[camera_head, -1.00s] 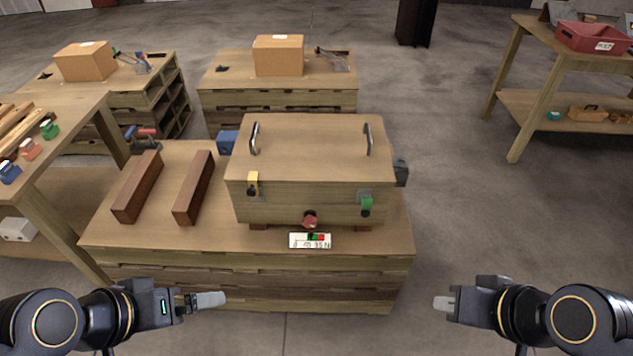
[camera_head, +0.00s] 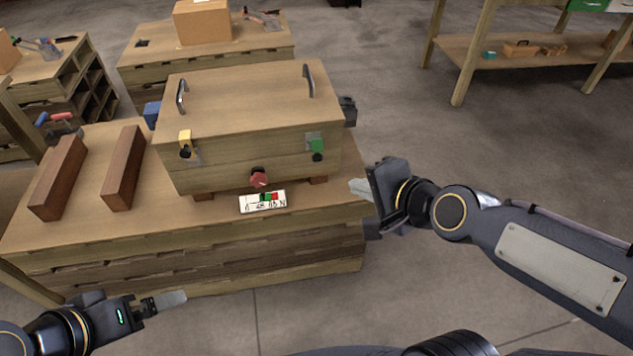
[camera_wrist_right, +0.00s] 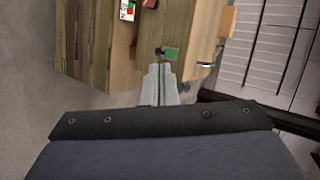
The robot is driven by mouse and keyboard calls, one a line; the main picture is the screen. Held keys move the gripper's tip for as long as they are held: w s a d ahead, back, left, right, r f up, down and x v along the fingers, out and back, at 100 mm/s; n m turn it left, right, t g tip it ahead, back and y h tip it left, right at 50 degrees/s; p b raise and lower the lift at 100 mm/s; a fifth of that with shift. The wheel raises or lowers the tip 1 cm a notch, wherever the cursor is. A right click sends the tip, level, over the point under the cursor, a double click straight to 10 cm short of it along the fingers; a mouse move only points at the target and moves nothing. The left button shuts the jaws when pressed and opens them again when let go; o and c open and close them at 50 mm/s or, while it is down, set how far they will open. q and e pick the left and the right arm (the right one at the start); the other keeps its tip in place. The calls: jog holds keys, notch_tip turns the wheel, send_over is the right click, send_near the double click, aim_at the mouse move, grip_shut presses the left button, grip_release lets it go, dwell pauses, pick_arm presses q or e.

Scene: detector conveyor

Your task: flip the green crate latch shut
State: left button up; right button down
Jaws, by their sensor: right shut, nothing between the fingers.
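The wooden crate (camera_head: 250,125) stands on a pallet-like bench. Its green latch (camera_head: 316,147) is on the right of the front face, and it also shows in the wrist view (camera_wrist_right: 171,54) just beyond my fingertips. I cannot tell how far the latch is turned. My right gripper (camera_head: 359,188) is shut and empty, to the right of and nearer than the latch, apart from it. The wrist view shows its fingers together (camera_wrist_right: 160,82). My left gripper (camera_head: 175,300) hangs in front of the bench's left part, its fingers looking together, holding nothing visible.
A yellow latch (camera_head: 185,143), a red knob (camera_head: 259,177) and a small display (camera_head: 262,201) are at the crate's front. Two brown bars (camera_head: 124,168) lie left of the crate. A grey part (camera_head: 348,110) juts from its right side. The floor to the right is clear.

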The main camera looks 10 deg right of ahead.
pick_arm(q)
notch_tip(320, 180, down, 21)
jog(key=b, duration=1.9)
jog(key=shift+f, duration=0.2)
pick_arm(e)
jog(key=w+a+f+m+t+h, duration=0.1)
jog(key=w+f+m+t+h, duration=0.1)
jog(key=w+f+m, duration=0.4)
jog(key=w+a+f+m+t+h, duration=0.1)
jog(key=w+f+m+t+h, duration=0.2)
jog(key=f+m, duration=1)
jog(key=w+m+t, duration=0.1)
jog(key=w+m, duration=0.2)
jog(key=m, duration=0.1)
jog(key=shift+a+f+t, duration=0.25)
jog(key=shift+f+t, duration=0.05)
jog(key=shift+f, duration=0.05)
send_near(316, 153)
jog(key=w+f, duration=0.5)
notch_tip(316, 153, up, 3)
jog(key=shift+r, duration=0.15)
pick_arm(q)
jog(key=shift+r, duration=0.1)
pick_arm(e)
jog(key=shift+w+r, duration=0.3)
jog(key=shift+r, duration=0.2)
